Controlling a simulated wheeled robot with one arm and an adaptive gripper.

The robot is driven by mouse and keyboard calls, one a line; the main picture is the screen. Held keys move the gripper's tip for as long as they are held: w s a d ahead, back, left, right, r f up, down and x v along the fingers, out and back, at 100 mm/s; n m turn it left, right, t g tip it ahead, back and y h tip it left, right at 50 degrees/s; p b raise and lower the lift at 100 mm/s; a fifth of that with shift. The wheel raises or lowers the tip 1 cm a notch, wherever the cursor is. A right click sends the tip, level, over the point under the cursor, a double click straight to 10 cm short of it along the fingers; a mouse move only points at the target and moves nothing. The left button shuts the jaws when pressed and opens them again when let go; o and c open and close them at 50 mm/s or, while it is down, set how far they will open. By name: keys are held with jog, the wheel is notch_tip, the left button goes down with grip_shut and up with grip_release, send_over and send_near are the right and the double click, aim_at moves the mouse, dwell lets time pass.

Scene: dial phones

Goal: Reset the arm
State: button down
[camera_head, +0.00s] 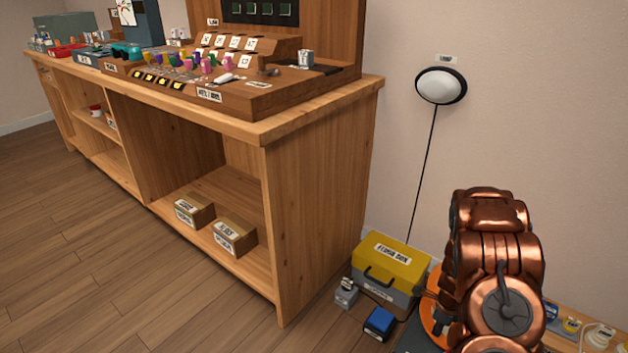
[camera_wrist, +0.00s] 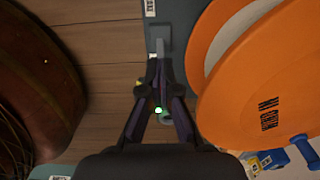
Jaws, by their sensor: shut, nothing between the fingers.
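My gripper (camera_wrist: 159,68) shows in the wrist view with its two dark fingers drawn together at the tips. It is shut and holds nothing. A small bright green spot shows between the fingers, lower down. In the head view my copper arm is folded at the lower right, and the gripper itself is not visible there. Large orange discs (camera_wrist: 262,85) with dark lettering lie close to the right of the fingers. A grey surface with a light grey bar lies just beyond the fingertips.
A wooden workbench (camera_head: 320,190) with trays and small parts on top fills the left. A yellow toolbox (camera_head: 393,262), a blue box (camera_head: 380,322) and a small grey item (camera_head: 346,291) stand between it and my arm. A round lamp (camera_head: 441,86) hangs on the wall. Open floor lies front left.

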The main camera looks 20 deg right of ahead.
jog(key=a+r+n+p, duration=0.5)
jog(key=a+r+p, duration=0.2)
jog(key=r, duration=0.9)
jog(key=a+r+n+p, duration=0.5)
jog(key=a+r+p, duration=0.25)
jog(key=r, duration=0.85)
jog(key=a+r+n+p, duration=0.5)
jog(key=a+r+p, duration=0.2)
jog(key=r, duration=0.9)
jog(key=s+a+r+n+p, duration=0.4)
jog(key=s+r+p, duration=0.2)
jog(key=r, duration=0.3)
jog(key=s+a+r+n+g+p, duration=0.1)
jog(key=s+a+r+n+p, duration=0.4)
jog(key=r, duration=0.5)
jog(key=s+a+r+n+p, duration=0.4)
jog(key=s+r+p, duration=0.3)
jog(key=s+r, duration=0.2)
jog(key=shift+s+a+r+n+g, duration=0.15)
jog(key=shift+s+r+n+g, duration=0.1)
jog(key=shift+r+n+g, duration=0.35)
